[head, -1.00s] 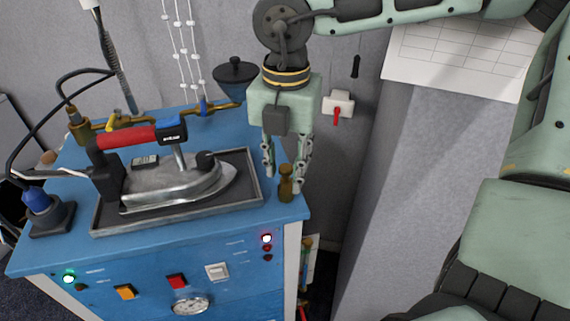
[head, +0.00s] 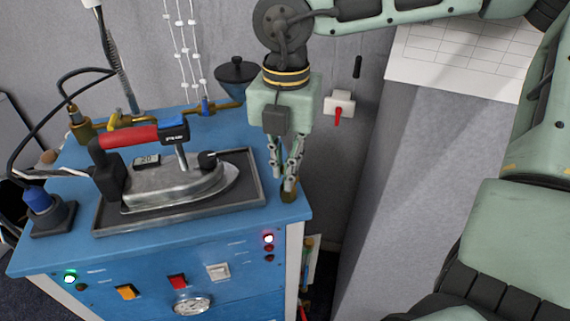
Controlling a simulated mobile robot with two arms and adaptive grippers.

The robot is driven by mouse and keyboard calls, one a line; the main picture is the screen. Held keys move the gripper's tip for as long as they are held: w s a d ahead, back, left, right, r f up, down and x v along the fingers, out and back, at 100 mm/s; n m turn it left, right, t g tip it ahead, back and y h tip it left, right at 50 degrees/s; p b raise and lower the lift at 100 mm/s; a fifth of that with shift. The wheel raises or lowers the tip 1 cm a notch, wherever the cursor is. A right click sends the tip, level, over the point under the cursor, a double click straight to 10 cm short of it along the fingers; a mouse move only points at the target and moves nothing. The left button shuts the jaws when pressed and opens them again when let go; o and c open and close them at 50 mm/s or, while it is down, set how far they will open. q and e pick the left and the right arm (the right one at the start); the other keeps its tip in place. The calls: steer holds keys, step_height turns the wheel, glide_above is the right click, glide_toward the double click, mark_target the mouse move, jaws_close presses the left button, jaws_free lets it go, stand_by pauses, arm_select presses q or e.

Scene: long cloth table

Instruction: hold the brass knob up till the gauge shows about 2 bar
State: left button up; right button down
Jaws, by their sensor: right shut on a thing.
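The brass knob (head: 289,196) stands at the right front corner of the blue cabinet's top. My right gripper (head: 289,180) points down over it, its fingers closed around the knob's upper part, which they largely hide. My left gripper is not in view.
An iron (head: 170,187) with a red handle rests on a dark tray (head: 245,160) left of the knob. The blue cabinet (head: 90,255) carries lit lamps and switches on its front. A black funnel (head: 236,72) and brass pipes stand behind. A grey wall unit is to the right.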

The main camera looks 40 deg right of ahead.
steer(key=shift+s+d+r, duration=0.1)
steer(key=shift+s+r, duration=0.05)
steer(key=shift+r, duration=0.1)
stand_by(2.1)
stand_by(0.8)
steer(key=c, duration=2.1)
jaws_free()
steer(key=o, duration=0.4)
steer(key=shift+s+d+r, duration=0.1)
steer(key=shift+s+d, duration=0.1)
steer(key=o, duration=1)
steer(key=shift+w+a, duration=0.1)
steer(key=shift+w, duration=0.05)
steer(key=shift+r+p, duration=2.05)
steer(key=shift+r, duration=2)
